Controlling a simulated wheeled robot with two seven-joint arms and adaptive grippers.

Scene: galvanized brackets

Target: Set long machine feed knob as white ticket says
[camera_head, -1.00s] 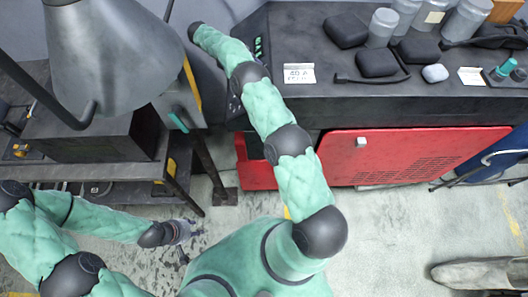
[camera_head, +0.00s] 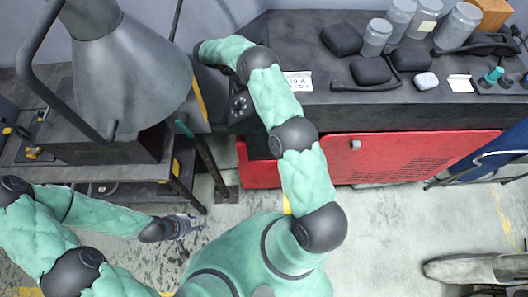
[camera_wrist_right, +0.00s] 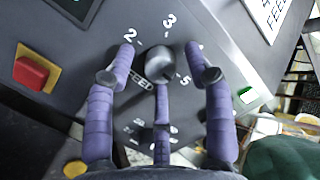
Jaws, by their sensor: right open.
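In the right wrist view, a dark round feed knob (camera_wrist_right: 159,62) sits on a grey panel with the figures 2, 3 and 5 around it and the word FEED beside it. My right gripper (camera_wrist_right: 163,52) is open, its purple fingers on either side of the knob; contact cannot be told. The knob's pointer is not clear. A white ticket (camera_head: 298,81) lies on the long dark machine (camera_head: 310,108), partly behind my right arm; its print is too small to read. A white card with FEED (camera_wrist_right: 268,14) shows in the wrist view. My left gripper (camera_head: 184,225) hangs low, over the floor.
A grey hopper machine (camera_head: 130,70) stands left of my right arm. Black cases, grey jars (camera_head: 397,18) and a second white card (camera_head: 461,83) lie on the long machine.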

